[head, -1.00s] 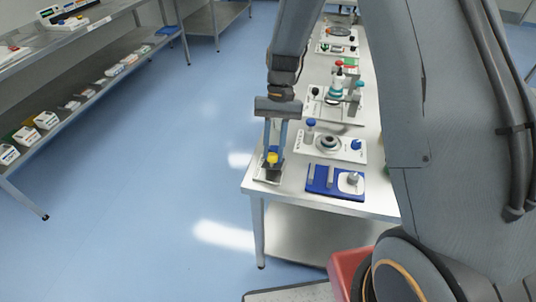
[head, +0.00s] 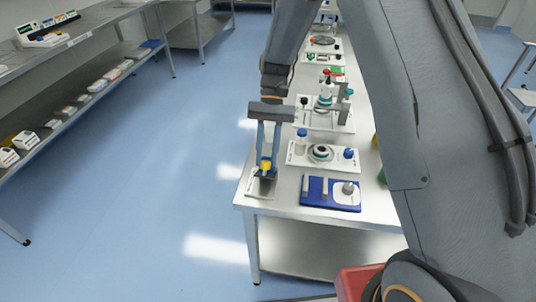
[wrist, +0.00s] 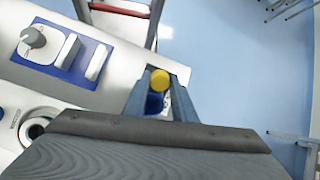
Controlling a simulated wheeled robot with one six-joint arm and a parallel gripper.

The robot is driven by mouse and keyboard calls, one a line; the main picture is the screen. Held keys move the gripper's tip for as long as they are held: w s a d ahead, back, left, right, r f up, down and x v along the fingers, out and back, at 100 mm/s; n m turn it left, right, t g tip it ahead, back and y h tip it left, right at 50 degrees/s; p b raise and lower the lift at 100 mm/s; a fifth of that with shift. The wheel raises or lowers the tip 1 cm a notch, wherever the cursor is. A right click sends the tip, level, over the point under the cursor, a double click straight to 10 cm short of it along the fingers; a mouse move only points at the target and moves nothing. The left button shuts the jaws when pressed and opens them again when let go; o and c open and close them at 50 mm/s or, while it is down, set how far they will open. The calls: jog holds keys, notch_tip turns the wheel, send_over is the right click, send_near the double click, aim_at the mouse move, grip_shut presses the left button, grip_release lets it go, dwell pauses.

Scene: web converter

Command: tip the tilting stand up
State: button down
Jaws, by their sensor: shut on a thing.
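The tilting stand (head: 264,185) is at the near left corner of the white table, a small dark holder on a pale base plate. A yellow-capped piece (head: 266,165) shows at its top; in the wrist view its yellow cap (wrist: 159,79) sits above a blue body. My gripper (head: 267,171) points down over the stand, with one finger on each side of this piece, shut on it. The fingers and the palm hide much of the stand. I cannot tell its exact tilt.
A blue tray (head: 315,190) with grey parts lies right of the stand. More fixtures (head: 326,100) line the table further back. Open blue floor (head: 130,200) lies left, before a grey shelf (head: 90,100).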

jog(key=shift+w+r, duration=0.1)
jog(key=shift+w, duration=0.1)
jog(key=c, duration=1.5)
grip_release()
jog(key=shift+o, duration=0.2)
jog(key=b+v, duration=0.2)
jog(key=v, duration=0.5)
jog(key=shift+w+r+b, duration=0.15)
jog(key=shift+r+b, duration=0.15)
jog(key=shift+d, duration=0.1)
jog(key=s+d+t+h, duration=0.1)
jog(key=s+d+t, duration=0.7)
jog(key=s+d, duration=0.5)
jog(key=s, duration=0.4)
jog(key=shift+f+h, duration=0.25)
jog(key=shift+h, duration=0.15)
